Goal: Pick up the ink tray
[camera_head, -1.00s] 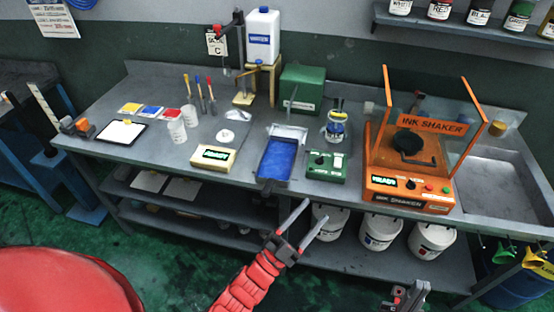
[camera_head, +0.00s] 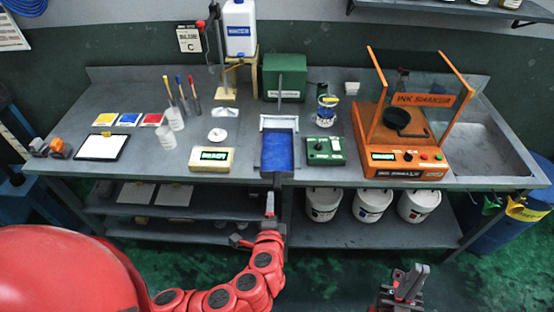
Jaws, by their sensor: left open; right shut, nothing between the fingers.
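The ink tray (camera_head: 278,151), a grey rectangular tray with blue ink in it, lies at the front middle of the workbench. My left gripper (camera_head: 269,204) is open and empty. In the picture it is just below the tray's near end, at the bench's front edge, apart from the tray. Its fingers are seen nearly edge-on. My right gripper (camera_head: 411,281) is shut and empty, low in front of the bench at the bottom right.
A cream box (camera_head: 211,158) stands left of the tray and a green box with a knob (camera_head: 323,150) close on its right. The orange ink shaker (camera_head: 405,168) is further right. A larger green box (camera_head: 284,77) stands behind.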

